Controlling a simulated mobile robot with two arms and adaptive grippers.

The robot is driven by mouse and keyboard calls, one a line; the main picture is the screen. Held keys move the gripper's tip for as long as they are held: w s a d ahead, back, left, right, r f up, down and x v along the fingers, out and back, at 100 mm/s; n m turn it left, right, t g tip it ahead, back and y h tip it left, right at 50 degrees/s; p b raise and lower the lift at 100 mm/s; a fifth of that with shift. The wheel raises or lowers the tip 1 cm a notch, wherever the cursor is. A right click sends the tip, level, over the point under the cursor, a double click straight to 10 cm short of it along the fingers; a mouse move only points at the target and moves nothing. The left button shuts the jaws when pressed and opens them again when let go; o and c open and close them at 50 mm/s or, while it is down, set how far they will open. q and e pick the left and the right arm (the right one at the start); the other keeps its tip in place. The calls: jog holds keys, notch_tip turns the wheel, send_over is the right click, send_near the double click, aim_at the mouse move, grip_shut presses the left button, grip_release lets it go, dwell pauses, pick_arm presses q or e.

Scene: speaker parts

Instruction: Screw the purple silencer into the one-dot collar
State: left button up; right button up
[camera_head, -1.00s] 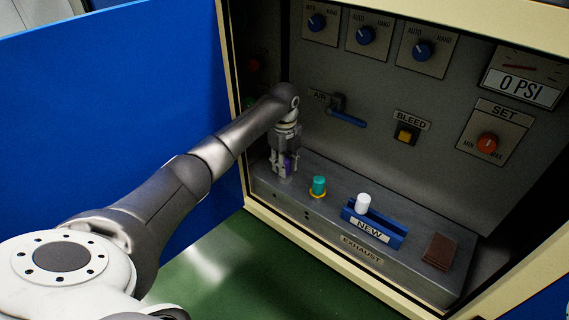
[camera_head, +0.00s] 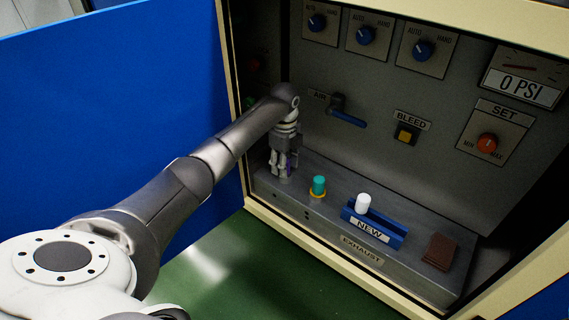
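My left gripper (camera_head: 283,170) points straight down at the left end of the grey manifold block (camera_head: 330,205). A little purple of the silencer (camera_head: 289,160) shows between its fingers, which hide most of it. The collar under it is hidden by the fingertips, so I cannot tell how deep the silencer sits. The fingers stand on both sides of the silencer, but whether they press on it is too small to tell. My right gripper is not in view.
A teal silencer (camera_head: 319,184) stands upright in a yellow collar (camera_head: 317,195) just right of my gripper. A blue tray (camera_head: 382,231) marked NEW holds a white silencer (camera_head: 362,202). A brown block (camera_head: 441,249) lies at the right. The blue AIR lever (camera_head: 347,119) is on the wall behind.

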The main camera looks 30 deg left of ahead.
pick_arm(q)
jog(key=n, duration=0.8)
jog(key=shift+n, duration=0.3)
jog(key=c, duration=0.6)
jog(key=m, duration=0.5)
jog(key=o, duration=0.4)
jog(key=shift+m, duration=0.4)
jog(key=o, duration=0.5)
